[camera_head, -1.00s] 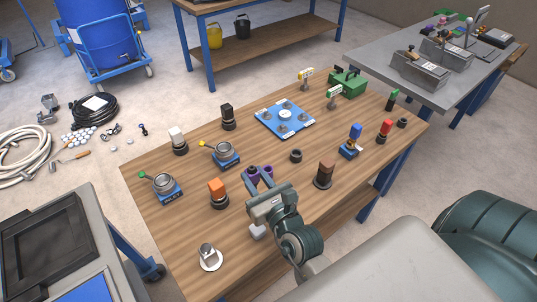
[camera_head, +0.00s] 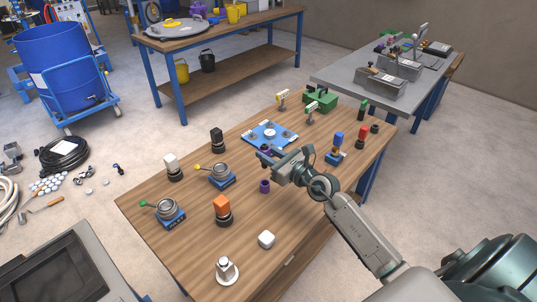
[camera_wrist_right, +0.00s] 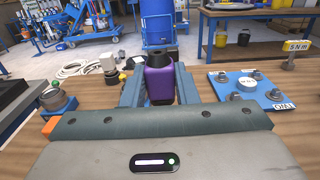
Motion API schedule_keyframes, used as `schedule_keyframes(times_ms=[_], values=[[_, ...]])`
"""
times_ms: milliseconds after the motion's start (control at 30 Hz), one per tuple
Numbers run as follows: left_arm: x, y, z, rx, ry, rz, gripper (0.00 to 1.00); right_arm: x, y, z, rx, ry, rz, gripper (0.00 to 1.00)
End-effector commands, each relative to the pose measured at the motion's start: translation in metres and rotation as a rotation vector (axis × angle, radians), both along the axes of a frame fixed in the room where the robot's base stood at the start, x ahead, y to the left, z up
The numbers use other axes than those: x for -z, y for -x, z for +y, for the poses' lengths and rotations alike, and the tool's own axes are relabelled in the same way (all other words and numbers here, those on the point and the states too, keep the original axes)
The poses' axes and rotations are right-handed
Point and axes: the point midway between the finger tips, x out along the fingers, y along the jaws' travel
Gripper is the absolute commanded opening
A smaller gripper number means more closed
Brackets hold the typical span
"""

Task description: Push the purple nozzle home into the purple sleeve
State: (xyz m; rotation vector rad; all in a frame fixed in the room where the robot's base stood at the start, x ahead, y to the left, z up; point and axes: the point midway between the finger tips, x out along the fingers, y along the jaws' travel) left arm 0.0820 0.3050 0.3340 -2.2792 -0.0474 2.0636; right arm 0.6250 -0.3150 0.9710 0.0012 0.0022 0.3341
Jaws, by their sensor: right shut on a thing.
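The purple sleeve (camera_head: 265,186) stands upright on the wooden table, in front of my right gripper in the head view. My right gripper (camera_head: 267,159) is shut on the purple nozzle (camera_wrist_right: 159,82). In the right wrist view the nozzle sits between the two fingers, with a dark top. In the head view only a small purple part of it shows at the fingertips, close to the blue plate. Nozzle and sleeve are apart. The sleeve is not seen in the wrist view. My left gripper is not in view.
The blue plate (camera_head: 257,137) lies just behind the gripper. A blue-topped part (camera_head: 337,145) stands to the right. Bare table surrounds the sleeve.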

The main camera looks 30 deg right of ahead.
Motion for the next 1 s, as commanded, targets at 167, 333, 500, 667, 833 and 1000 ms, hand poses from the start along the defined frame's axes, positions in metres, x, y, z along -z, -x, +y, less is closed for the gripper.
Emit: schedule_keyframes(times_ms=[167, 333, 500, 667, 833, 1000], values=[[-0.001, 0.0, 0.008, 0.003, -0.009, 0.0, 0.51, 0.0, 0.0, 0.0, 0.0, 0.0, 0.0, 0.04], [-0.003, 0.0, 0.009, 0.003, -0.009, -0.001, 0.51, -0.001, 0.001, 0.0, 0.0, 0.0, 0.0, 0.04], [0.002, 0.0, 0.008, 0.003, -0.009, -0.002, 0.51, 0.006, 0.001, 0.0, 0.0, 0.001, 0.0, 0.04], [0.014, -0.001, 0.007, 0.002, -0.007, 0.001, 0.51, 0.02, 0.001, 0.001, 0.0, 0.0, 0.0, 0.04], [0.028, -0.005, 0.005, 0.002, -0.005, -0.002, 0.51, 0.037, 0.001, 0.001, 0.0, 0.002, 0.0, 0.04], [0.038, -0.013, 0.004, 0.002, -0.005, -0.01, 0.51, 0.052, 0.001, 0.001, 0.0, 0.0, 0.001, 0.04]])
